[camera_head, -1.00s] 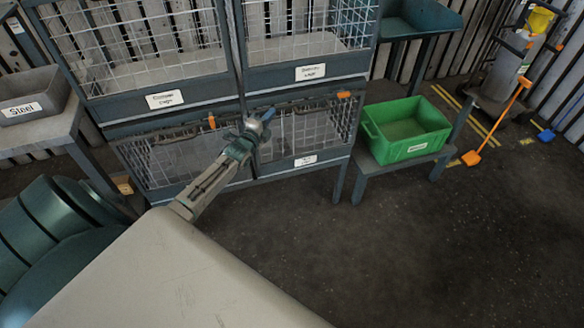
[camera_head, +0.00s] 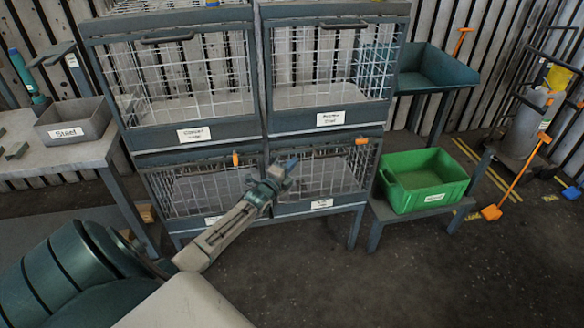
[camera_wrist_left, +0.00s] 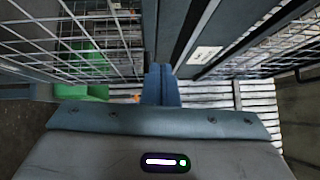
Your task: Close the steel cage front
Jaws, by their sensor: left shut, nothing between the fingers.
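A two-by-two block of wire-mesh cages stands ahead. The upper left cage (camera_head: 190,80) and upper right cage (camera_head: 330,62) have dark handles on their top bars. The lower left cage (camera_head: 200,188) and lower right cage (camera_head: 335,178) have orange tabs at their top edges. The cage labels are too blurred to tell which is the steel cage. My left gripper (camera_head: 290,166) is shut and empty, overlapping the upper left part of the lower right cage; contact cannot be told. Its blue fingers (camera_wrist_left: 161,85) are together in the left wrist view, between mesh panels. My right gripper is out of view.
A grey bin (camera_head: 75,122) labelled Steel sits on a table at left. A green crate (camera_head: 424,180) stands on a low bench right of the cages. A cart with a cylinder (camera_head: 520,122) is at far right. The floor (camera_head: 420,270) in front is clear.

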